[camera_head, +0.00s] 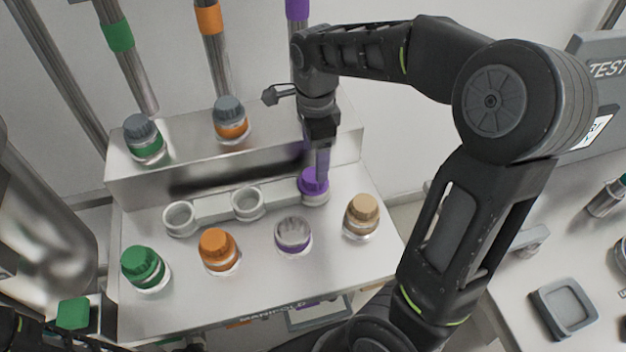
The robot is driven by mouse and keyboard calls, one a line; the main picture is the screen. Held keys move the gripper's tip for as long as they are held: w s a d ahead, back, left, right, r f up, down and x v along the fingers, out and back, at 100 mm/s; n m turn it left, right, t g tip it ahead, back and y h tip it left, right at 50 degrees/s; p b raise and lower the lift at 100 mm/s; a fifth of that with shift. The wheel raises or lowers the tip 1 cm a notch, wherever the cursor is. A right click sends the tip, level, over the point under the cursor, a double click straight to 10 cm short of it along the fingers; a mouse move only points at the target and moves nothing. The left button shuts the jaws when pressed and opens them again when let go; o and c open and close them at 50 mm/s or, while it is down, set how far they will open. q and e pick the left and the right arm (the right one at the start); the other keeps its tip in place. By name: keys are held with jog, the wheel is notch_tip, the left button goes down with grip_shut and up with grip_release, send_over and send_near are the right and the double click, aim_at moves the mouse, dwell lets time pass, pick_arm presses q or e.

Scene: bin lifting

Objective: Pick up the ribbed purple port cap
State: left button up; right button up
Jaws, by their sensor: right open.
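The ribbed purple port cap (313,183) sits upright at the right end of the ring rack (215,207), at the foot of the raised metal step. My right gripper (322,165) points down from above, directly over the cap, and is open. Its fingers overlap the cap's top edge in the picture, and I cannot tell whether they touch it. The cap's rear is partly hidden by the gripper. A port with a purple band (293,236) stands uncapped in front of the cap. My left gripper is not visible.
Two empty rings (180,218) (248,204) lie left of the cap. Green (143,266), orange (219,249) and tan (362,214) capped ports stand in front and to the right. Grey-capped ports (143,137) (229,118) stand on the step behind. A grey tray (564,306) is at right.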

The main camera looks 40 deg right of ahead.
aim_at(313, 175)
jog(key=shift+a+f+p, duration=0.15)
jog(key=shift+f+p, duration=0.1)
jog(key=shift+f, duration=1.1)
jog(key=shift+a+f+p, duration=0.1)
jog(key=shift+f+p, duration=0.15)
jog(key=shift+f, duration=1.05)
grip_shut()
